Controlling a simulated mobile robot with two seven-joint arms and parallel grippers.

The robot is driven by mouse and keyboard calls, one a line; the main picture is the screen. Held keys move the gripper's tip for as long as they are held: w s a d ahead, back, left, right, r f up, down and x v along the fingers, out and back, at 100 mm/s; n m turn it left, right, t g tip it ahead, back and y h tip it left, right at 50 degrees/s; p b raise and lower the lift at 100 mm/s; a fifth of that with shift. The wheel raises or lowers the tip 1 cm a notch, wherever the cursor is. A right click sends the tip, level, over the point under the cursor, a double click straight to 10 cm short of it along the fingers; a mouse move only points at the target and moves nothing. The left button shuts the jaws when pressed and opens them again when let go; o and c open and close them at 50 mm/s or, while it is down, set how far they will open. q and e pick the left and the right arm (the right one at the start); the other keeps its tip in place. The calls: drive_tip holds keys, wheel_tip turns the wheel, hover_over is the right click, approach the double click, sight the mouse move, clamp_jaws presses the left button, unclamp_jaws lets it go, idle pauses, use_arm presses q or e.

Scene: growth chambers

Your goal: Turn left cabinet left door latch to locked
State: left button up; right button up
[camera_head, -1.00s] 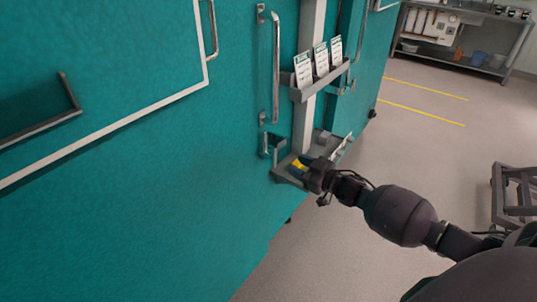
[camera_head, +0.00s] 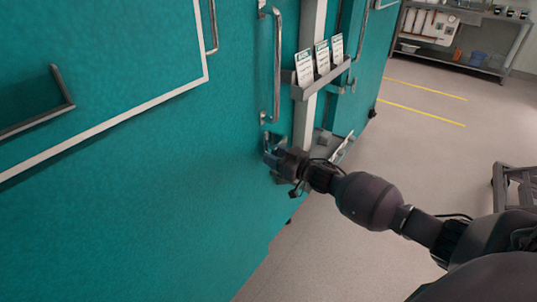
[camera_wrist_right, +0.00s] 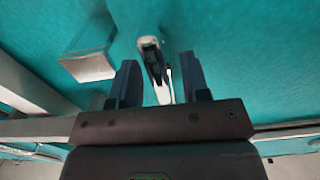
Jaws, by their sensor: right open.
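The teal left door (camera_head: 175,190) fills the left and middle of the head view, with a long vertical metal handle (camera_head: 277,65). Its latch, a small grey fitting (camera_head: 268,137), is below the handle and partly hidden by my right gripper (camera_head: 270,157). In the right wrist view the latch shows as a pale rounded plate with a dark lever (camera_wrist_right: 154,62). It lies ahead of and between the two open fingers of my right gripper (camera_wrist_right: 158,82). I cannot tell whether either finger touches it. My left gripper is not in view.
A grey holder (camera_head: 322,80) with white cards is on the post right of the handle. A lower grey tray (camera_head: 340,150) sits just behind my right wrist. A cart (camera_head: 515,185) stands at right. The floor between is clear.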

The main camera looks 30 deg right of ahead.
drive_tip(key=shift+x, duration=1.05)
drive_tip(key=shift+c, duration=0.3)
clamp_jaws()
